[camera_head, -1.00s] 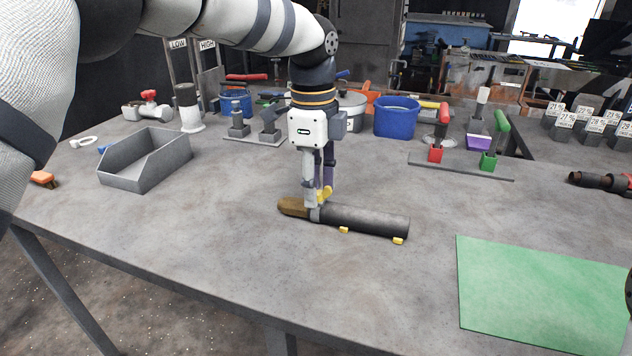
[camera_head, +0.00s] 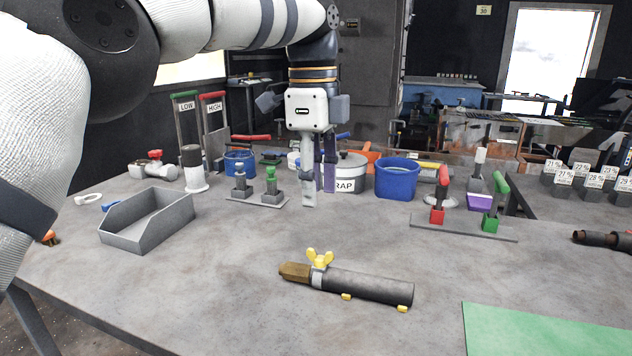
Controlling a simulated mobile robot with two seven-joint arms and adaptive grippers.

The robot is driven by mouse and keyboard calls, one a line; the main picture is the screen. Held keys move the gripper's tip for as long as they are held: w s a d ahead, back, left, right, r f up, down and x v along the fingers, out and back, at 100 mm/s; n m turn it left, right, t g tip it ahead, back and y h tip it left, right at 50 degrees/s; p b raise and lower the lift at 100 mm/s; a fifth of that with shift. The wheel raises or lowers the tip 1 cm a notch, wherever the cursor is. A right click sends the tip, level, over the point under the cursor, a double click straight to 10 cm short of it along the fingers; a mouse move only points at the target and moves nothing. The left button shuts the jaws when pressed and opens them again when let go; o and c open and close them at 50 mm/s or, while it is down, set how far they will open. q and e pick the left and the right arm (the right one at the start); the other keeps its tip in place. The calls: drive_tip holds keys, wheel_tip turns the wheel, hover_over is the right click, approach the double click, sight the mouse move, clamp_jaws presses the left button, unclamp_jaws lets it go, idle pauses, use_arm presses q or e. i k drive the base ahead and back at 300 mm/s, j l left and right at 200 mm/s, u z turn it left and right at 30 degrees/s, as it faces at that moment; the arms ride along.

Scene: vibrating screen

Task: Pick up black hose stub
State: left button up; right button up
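A black tube (camera_head: 370,286), with a brown tapered end (camera_head: 294,271) and a yellow wing-shaped clamp (camera_head: 319,259), lies on the table in the middle front. Small yellow pieces show under it. Another dark tube (camera_head: 592,238) with reddish-brown parts lies at the right edge, partly cut off. I cannot tell for sure which is the hose stub. My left gripper (camera_head: 318,198) is raised above and behind the middle tube, apart from it. Its fingers point down, look parted, and nothing shows between them. My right gripper is out of view.
A grey open bin (camera_head: 150,243) stands at left. Behind the gripper stand a scrap pot (camera_head: 350,174), a blue bucket (camera_head: 397,180) and small weights. A rack with red and green handled tools (camera_head: 465,231) stands right. A green mat (camera_head: 540,334) lies front right.

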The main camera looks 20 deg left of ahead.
sight(349, 282)
drive_tip(key=k, duration=1)
